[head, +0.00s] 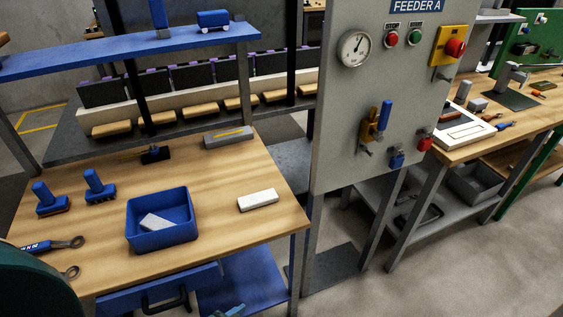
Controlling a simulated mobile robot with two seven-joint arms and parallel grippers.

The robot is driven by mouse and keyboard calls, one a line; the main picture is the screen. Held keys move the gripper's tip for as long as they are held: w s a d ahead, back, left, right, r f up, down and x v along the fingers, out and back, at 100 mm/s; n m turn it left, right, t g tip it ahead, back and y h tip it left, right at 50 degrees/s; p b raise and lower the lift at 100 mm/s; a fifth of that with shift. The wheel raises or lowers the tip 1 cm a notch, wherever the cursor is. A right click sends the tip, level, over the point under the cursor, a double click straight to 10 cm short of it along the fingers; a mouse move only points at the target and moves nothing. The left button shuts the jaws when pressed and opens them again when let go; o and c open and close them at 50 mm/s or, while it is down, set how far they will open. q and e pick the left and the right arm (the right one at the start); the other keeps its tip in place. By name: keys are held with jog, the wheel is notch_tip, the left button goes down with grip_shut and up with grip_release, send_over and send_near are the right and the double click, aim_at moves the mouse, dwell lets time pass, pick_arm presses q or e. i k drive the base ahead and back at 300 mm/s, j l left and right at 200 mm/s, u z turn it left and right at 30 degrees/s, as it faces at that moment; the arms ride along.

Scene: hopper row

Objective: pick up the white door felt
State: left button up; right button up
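A white rectangular block (258,200) lies flat on the wooden workbench near its right edge, in the head view. A second pale, flat block (156,222) lies tilted inside a blue open bin (163,241), partly hidden by the bin's walls. Both are whitish; I cannot tell from their look which one is the door felt. Nothing touches the block on the bench top. Neither of my grippers shows in this view.
The wooden bench (230,235) also holds two blue-handled tools (95,186), wrenches (55,243), a black item (154,155) and a grey block (229,137). A blue shelf (130,52) hangs above its back. The grey Feeder A panel (350,120) stands right of it.

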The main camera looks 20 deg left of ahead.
aim_at(255, 199)
jog(key=u, duration=0.45)
jog(key=i+l+u, duration=0.1)
jog(key=l+u, duration=0.2)
jog(key=i+l+u, duration=0.1)
jog(key=l+u, duration=0.45)
jog(key=i+l, duration=0.05)
